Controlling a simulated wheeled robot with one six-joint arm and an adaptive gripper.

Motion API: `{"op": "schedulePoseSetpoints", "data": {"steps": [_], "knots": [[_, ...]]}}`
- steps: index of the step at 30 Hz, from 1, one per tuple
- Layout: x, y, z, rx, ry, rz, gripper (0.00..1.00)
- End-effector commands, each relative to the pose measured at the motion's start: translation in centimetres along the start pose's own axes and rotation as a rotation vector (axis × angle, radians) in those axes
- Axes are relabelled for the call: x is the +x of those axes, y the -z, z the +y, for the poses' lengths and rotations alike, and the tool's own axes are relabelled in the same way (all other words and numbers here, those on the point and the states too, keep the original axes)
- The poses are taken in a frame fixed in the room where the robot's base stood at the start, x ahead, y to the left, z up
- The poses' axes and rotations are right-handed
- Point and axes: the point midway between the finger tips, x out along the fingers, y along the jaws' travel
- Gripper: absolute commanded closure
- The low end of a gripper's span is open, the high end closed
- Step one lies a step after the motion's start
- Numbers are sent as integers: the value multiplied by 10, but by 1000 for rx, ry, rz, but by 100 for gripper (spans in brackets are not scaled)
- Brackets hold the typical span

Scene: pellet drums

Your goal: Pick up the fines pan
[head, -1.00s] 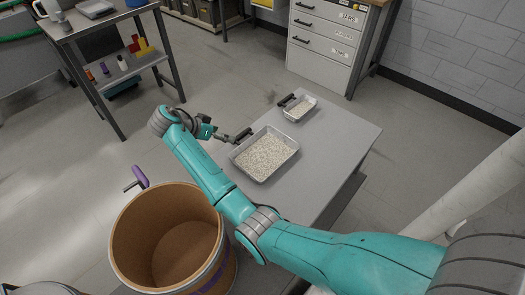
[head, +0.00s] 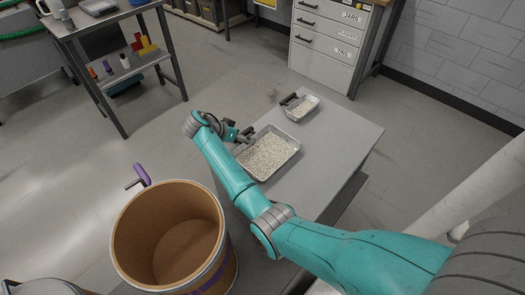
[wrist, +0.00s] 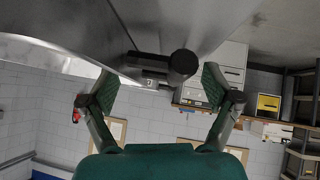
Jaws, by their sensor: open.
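Two metal pans with dark handles and pale granules lie on the grey table; I cannot tell by any readable label which is the fines pan. The larger pan (head: 270,155) is nearer, and the smaller pan (head: 300,109) is farther back. My gripper (head: 243,134) is open at the larger pan's left side, by its handle. In the wrist view, a dark round-ended handle (wrist: 176,66) on a metal wall shows between and just beyond the open fingers of my gripper (wrist: 158,86). The head view largely hides that handle behind my gripper.
An open brown drum (head: 170,235) stands at the table's near left, with a purple-handled tool (head: 141,176) beside it. A grey table (head: 335,150) bears the pans, with bare top to their right. A drawer cabinet (head: 325,45) stands behind. A shelved bench (head: 110,65) is at the left.

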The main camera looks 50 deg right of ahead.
Motion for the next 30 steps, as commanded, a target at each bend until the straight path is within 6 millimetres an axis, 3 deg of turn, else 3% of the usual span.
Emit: {"op": "schedulePoseSetpoints", "data": {"steps": [7, 17, 25, 30], "knots": [[4, 0, 0, 1, 2, 0, 11], [4, 0, 0, 1, 1, 0, 89], [1, 2, 0, 2, 2, 0, 90], [-13, 17, 4, 4, 4, 1, 90]]}}
